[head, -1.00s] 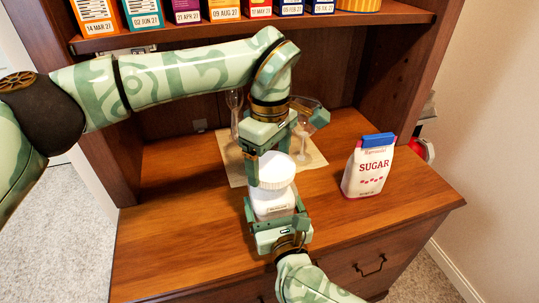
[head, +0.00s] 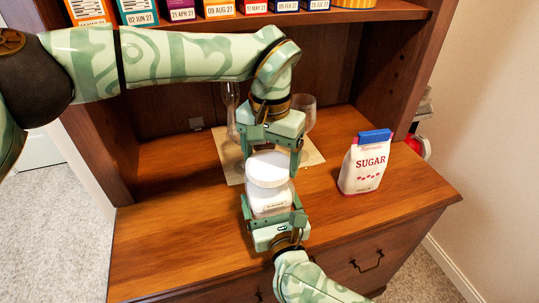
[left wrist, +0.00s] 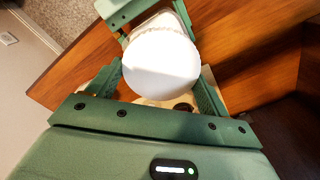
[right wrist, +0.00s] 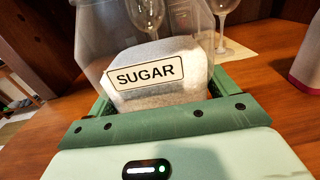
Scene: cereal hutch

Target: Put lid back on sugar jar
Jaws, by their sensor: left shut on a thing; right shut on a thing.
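The sugar jar (head: 268,200) stands upright near the front of the wooden counter. It is clear, with white sugar inside, and its SUGAR label shows in the right wrist view (right wrist: 146,74). My right gripper (head: 272,215) is shut around the jar's lower part from the front. The round white lid (head: 267,168) is at the jar's mouth, roughly level. It also shows in the left wrist view (left wrist: 160,62). My left gripper (head: 270,152) comes from above, with its fingers on either side of the lid. Whether the lid is fully seated is hard to tell.
A white bag of sugar (head: 364,165) with a blue clip stands to the right. Wine glasses (head: 309,110) stand on a pale mat (head: 312,157) behind the jar. Boxes with dates (head: 138,12) line the shelf above. The counter's left part (head: 170,220) is clear.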

